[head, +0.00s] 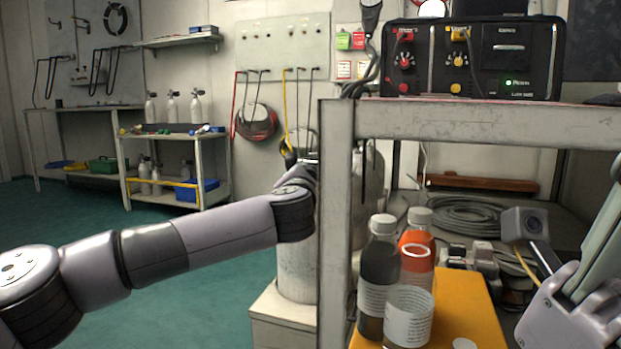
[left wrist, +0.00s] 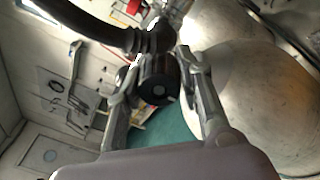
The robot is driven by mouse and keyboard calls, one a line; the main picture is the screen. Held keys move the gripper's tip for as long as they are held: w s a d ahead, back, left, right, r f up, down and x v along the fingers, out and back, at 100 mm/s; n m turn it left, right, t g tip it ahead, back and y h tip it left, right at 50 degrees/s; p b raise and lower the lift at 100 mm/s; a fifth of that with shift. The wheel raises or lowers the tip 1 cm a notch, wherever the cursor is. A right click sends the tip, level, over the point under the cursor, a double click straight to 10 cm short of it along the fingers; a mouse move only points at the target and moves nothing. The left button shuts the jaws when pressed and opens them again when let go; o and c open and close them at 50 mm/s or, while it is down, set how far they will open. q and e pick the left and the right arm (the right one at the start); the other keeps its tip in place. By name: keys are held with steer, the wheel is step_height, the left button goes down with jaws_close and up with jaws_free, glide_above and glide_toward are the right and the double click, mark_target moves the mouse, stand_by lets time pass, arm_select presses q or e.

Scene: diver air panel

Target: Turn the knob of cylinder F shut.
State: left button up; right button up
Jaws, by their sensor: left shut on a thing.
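A black knob (left wrist: 158,80) sits between the two fingers of my left gripper (left wrist: 160,82) in the left wrist view, and the gripper is shut on it. A pale metal cylinder (left wrist: 235,75) fills the right of that view, beside the knob. In the head view my left gripper (head: 302,157) is at the top of a pale cylinder (head: 297,270), partly hidden by the shelf post. I cannot read a letter on the cylinder. My right gripper (head: 570,305) shows in part at the lower right of the head view; its fingers are unclear.
A grey shelf post (head: 335,230) stands close right of my left wrist. A black control panel (head: 470,58) is on the upper shelf. The green floor (head: 190,270) at left is clear.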

arm_select(q)
steer(key=shift+f+m+b, duration=0.2)
steer(key=shift+m+b, duration=0.6)
steer(key=shift+b, duration=0.1)
steer(key=shift+c, duration=0.3)
steer(key=shift+m+b, duration=0.5)
steer(key=shift+m, duration=0.2)
steer(key=shift+m+b, duration=0.6)
steer(key=shift+m, duration=1.3)
steer(key=shift+d, duration=0.1)
steer(key=o, duration=1.2)
steer(key=shift+r, duration=0.1)
steer(key=shift+c, duration=0.2)
steer(key=s+a, duration=0.1)
steer(key=s, duration=0.6)
steer(key=shift+s, duration=0.2)
